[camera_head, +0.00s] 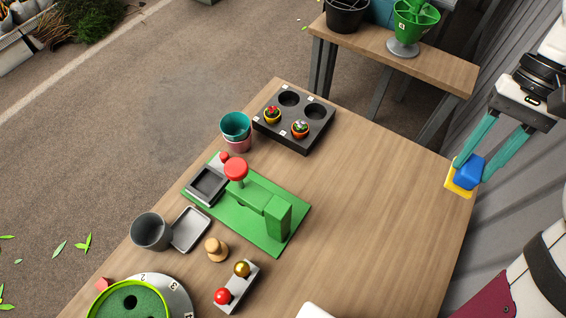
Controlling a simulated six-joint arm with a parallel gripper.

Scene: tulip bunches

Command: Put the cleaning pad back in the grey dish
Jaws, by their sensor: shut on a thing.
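The cleaning pad (469,172), blue with a yellow layer, is held between the teal fingers of my gripper (472,168) at the right side. It appears at the table's right edge; its height above the surface is hard to tell. My gripper is shut on the pad. The grey dish (190,229), shallow and light-rimmed, lies empty on the left part of the table, beside the green board. The pad is well to the right of the dish and apart from it.
A dark grey cup (151,231) stands left of the dish. A green board (260,228) with a green press and red knob lies beside it. A wooden knob (216,249) and a ball stand (237,288) are in front. The table's right half (385,205) is mostly clear.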

